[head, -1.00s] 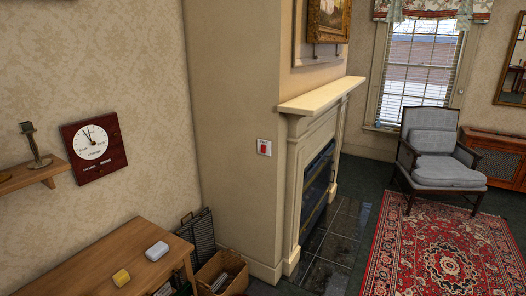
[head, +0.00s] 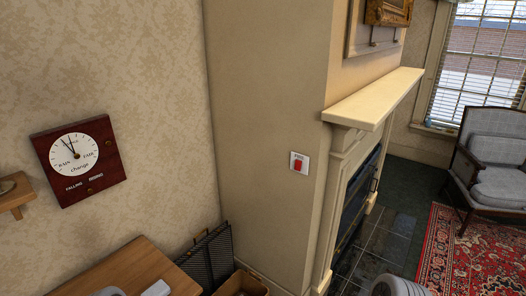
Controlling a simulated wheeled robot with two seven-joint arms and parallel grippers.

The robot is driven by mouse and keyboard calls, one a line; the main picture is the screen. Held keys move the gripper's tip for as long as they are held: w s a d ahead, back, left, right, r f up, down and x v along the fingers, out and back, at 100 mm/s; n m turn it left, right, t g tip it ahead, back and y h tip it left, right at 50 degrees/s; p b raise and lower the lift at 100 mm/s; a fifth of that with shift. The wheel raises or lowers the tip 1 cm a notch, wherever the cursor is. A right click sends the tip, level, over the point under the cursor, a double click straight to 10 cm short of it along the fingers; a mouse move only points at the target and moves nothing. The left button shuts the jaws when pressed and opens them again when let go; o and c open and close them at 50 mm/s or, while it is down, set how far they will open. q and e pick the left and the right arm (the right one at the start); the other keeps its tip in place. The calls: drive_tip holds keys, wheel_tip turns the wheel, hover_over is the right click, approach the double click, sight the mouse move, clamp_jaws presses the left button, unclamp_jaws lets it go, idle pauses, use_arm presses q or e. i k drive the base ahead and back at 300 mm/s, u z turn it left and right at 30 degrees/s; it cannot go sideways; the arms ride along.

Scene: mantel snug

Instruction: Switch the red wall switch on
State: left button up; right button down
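The red wall switch (head: 298,166) is a red rocker on a small white plate with a small label above it. It is fixed to the side of the beige chimney breast, left of the mantel, near the middle of the head view. It is unobstructed, but its rocker position is too small to tell. Neither gripper is in view. Rounded grey parts at the bottom edge, left and right, look like my own arms.
A mantel shelf (head: 372,95) juts out right of the switch. Below it, a wooden table (head: 120,270), a black folding screen (head: 208,258) and a cardboard box (head: 240,284) stand by the wall. A red-framed dial (head: 78,160) hangs left. An armchair (head: 490,165) stands far right.

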sight(298, 163)
drive_tip(key=u, duration=0.15)
drive_tip(key=i, duration=0.95)
drive_tip(key=u, duration=0.1)
